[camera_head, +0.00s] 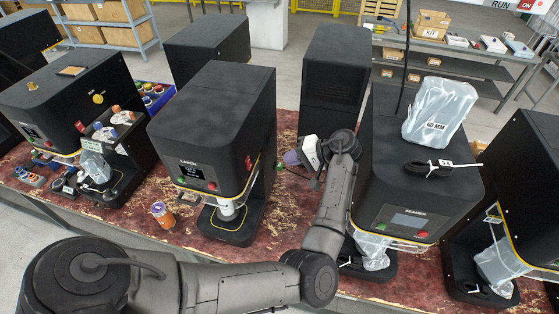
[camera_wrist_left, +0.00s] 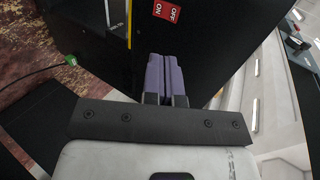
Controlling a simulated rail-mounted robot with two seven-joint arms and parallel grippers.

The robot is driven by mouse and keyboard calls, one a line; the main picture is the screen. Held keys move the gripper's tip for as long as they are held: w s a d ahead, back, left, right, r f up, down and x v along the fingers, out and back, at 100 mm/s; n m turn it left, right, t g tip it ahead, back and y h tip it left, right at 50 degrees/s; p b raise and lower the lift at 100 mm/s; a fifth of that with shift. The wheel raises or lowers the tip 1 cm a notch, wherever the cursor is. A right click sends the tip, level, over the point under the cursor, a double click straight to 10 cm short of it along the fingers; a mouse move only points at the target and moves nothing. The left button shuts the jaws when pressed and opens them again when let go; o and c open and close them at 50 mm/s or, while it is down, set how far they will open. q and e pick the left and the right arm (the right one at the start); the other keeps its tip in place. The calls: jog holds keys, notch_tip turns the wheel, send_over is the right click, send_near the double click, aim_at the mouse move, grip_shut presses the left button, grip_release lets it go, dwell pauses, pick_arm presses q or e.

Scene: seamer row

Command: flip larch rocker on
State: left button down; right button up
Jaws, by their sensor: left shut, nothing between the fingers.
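The machine labelled LARCH (camera_head: 212,110) is a black upright seamer left of centre, its small display lit. A small red mark (camera_head: 248,163) shows on its right side, too small to read. In the left wrist view a red ON/OFF label (camera_wrist_left: 167,10) is on a black panel beyond the fingers; the rocker itself cannot be made out. My left gripper (camera_head: 291,158) is right of the LARCH machine, apart from its side. Its purple fingers show in the left wrist view (camera_wrist_left: 166,78), shut and empty, pointing toward the panel below the label. My right gripper is out of view.
The machine with the bagged 60 MM part (camera_head: 438,112) on top stands close right of my left forearm. Another black machine (camera_head: 333,75) stands behind. A green plug and cable (camera_wrist_left: 70,60) lie near the panel. An orange-lidded jar (camera_head: 162,214) stands on the worn red bench.

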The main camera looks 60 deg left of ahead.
aim_at(250, 167)
pick_arm(q)
jog(key=f, duration=0.1)
jog(key=s+a+f+b, duration=0.1)
jog(key=f, duration=0.1)
jog(key=shift+s+g+y, duration=0.15)
jog(key=shift+g+y, duration=0.25)
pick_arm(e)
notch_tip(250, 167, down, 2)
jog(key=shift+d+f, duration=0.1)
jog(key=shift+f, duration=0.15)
pick_arm(q)
jog(key=shift+a, duration=0.1)
jog(key=shift+s, duration=0.1)
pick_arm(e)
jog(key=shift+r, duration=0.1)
pick_arm(q)
jog(key=p+x, duration=0.2)
jog(key=x, duration=0.6)
jog(key=shift+r+p, duration=0.1)
jog(key=shift+p, duration=0.25)
jog(key=shift+x, duration=0.95)
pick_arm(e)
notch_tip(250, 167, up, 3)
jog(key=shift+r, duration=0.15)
